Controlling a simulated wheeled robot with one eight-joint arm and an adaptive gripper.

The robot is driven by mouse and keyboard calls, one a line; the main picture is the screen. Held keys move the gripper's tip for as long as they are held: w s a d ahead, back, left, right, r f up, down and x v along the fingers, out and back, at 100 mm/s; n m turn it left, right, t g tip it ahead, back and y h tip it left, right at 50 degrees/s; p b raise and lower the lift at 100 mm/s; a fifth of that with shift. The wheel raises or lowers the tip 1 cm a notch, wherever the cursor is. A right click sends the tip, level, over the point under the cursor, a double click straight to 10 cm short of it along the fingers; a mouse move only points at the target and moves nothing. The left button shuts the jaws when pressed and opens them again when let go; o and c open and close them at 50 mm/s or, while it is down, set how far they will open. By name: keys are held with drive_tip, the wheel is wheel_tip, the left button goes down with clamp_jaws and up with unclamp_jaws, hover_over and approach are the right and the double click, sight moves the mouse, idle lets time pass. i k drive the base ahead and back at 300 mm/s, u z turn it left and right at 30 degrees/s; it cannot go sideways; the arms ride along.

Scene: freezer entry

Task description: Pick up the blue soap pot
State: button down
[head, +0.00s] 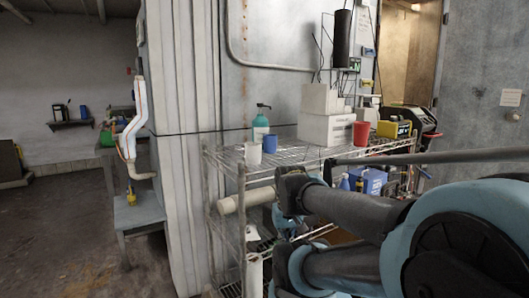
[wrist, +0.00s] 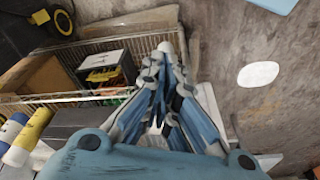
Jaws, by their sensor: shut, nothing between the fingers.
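In the head view a teal-blue pump bottle (head: 260,127), which looks like the soap pot, stands upright at the back of the wire rack's top shelf. A white cup (head: 253,154) and a small blue cup (head: 270,148) stand in front of it, hiding its lower part. My arm reaches in from the right, in front of the rack. In the wrist view my gripper (wrist: 165,50) is shut and empty, its blue fingers drawn together. The pump bottle cannot be made out in the wrist view.
The wire rack (head: 287,155) also holds a red cup (head: 361,134), white boxes (head: 326,129) and a yellow-black case (head: 393,129). A pale roll (head: 246,199) lies below the top shelf. Open floor (head: 60,235) lies at left. The wrist view shows a yellow-black box (wrist: 105,75).

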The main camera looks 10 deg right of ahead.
sight(270, 141)
drive_tip(key=k, duration=0.5)
drive_tip(key=z, duration=1.1)
drive_tip(key=i, duration=0.65)
drive_tip(key=u, duration=0.2)
